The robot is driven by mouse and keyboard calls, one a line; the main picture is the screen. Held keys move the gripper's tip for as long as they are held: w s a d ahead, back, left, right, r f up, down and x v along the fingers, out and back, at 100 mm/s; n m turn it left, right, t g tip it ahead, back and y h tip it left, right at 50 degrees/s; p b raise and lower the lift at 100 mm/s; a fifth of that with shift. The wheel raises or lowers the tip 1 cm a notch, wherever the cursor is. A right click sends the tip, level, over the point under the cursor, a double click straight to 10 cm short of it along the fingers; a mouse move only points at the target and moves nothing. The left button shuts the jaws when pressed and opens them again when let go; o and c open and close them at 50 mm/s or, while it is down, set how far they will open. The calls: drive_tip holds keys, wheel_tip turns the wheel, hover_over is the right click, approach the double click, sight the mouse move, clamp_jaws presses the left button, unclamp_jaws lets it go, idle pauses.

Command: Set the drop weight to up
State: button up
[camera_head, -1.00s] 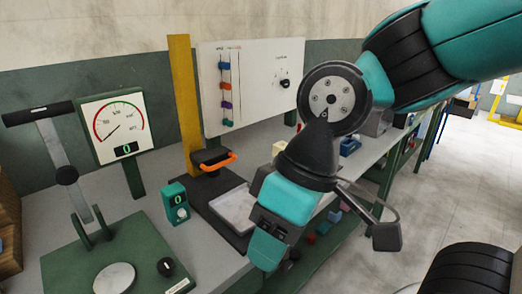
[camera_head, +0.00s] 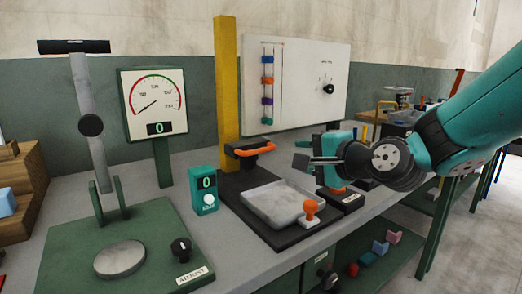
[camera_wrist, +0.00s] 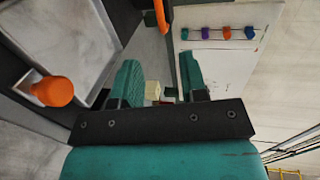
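The drop weight (camera_head: 245,155) is a black block with an orange handle (camera_head: 256,149) in front of a yellow upright post (camera_head: 228,85). It sits low on the post, above a pale tray (camera_head: 282,203) on a black base. My gripper (camera_head: 305,160) is to the right of the handle and apart from it, with its fingers pointing left. In the wrist view the two teal fingers (camera_wrist: 160,82) are spread and hold nothing. The orange handle (camera_wrist: 160,15) shows beyond them at the top edge, only partly in frame.
An orange knob (camera_head: 311,207) stands at the tray's front edge. A teal counter box (camera_head: 204,197) reading 0 stands left of the base. A lever press (camera_head: 85,140) and a dial gauge (camera_head: 152,103) are further left. A white board (camera_head: 300,80) is behind.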

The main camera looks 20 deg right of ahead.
sight(263, 150)
drive_tip(key=p+x, duration=1.5)
drive_tip(key=p, duration=0.1)
drive_tip(key=shift+w, duration=0.4)
drive_tip(key=shift+w+a+f+p, duration=0.15)
drive_tip(key=shift+w+f+p, duration=0.05)
drive_tip(key=shift+w+p, duration=0.15)
drive_tip(key=shift+c, duration=0.3)
clamp_jaws()
